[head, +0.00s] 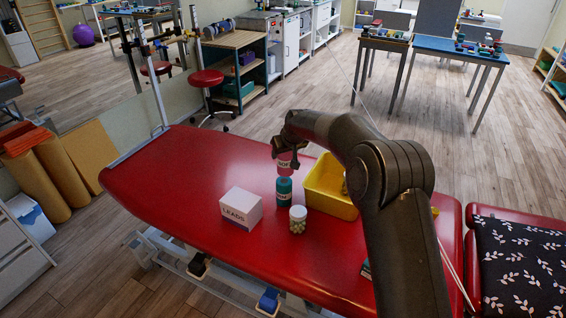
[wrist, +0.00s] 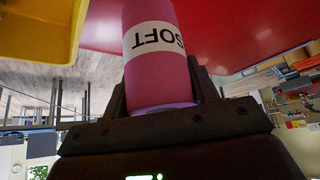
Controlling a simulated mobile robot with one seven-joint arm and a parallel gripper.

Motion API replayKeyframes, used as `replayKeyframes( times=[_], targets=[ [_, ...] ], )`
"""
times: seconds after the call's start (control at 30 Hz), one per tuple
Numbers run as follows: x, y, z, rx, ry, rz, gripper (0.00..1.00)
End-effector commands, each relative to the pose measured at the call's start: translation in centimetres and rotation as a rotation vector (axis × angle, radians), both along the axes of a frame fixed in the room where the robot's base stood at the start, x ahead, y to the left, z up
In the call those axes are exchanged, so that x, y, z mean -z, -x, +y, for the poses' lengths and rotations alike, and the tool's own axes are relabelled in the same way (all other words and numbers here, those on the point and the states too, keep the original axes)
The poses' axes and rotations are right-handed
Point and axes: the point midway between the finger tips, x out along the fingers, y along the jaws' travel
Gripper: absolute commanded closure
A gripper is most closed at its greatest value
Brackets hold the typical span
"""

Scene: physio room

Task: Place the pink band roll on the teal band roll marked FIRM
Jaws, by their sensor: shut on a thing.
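The pink band roll (head: 287,166) has a white label reading SOFT. It fills the middle of the wrist view (wrist: 158,75), where the label appears upside down. My gripper (head: 288,150) is shut on the pink roll and holds it upright. The teal band roll (head: 284,188) stands on the red couch, with a white label partly readable. In the head view the pink roll is directly above the teal roll. I cannot tell whether they touch. The teal roll does not show in the wrist view.
A white box marked LEADS (head: 240,209) stands left of the teal roll. A jar with a white lid (head: 298,220) stands in front of it. A yellow tray (head: 330,205) is close on the right. The red couch (head: 160,185) is clear at the left.

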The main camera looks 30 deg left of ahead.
Motion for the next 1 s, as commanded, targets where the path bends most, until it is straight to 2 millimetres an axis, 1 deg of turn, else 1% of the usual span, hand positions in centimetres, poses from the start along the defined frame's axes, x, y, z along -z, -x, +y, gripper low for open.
replayKeyframes(
  times=[0.03, 0.17, 0.4, 0.43, 0.77, 0.8, 1.0],
  targets=[
    [0.1, 0.0, 0.4, 0.000, -0.001, -0.003, 0.78],
    [0.7, 0.0, 0.6, 0.001, 0.000, -0.002, 0.78],
    [4.0, 0.0, 0.6, 0.001, 0.001, -0.001, 0.78],
    [4.2, 0.0, 0.6, 0.001, 0.000, -0.001, 0.78],
    [4.5, 0.0, 0.6, 0.001, 0.000, -0.001, 0.78],
    [4.7, 0.0, 0.6, 0.001, 0.001, -0.001, 0.45],
    [4.6, 0.0, 0.6, 0.001, 0.001, -0.001, 0.29]
  ],
)
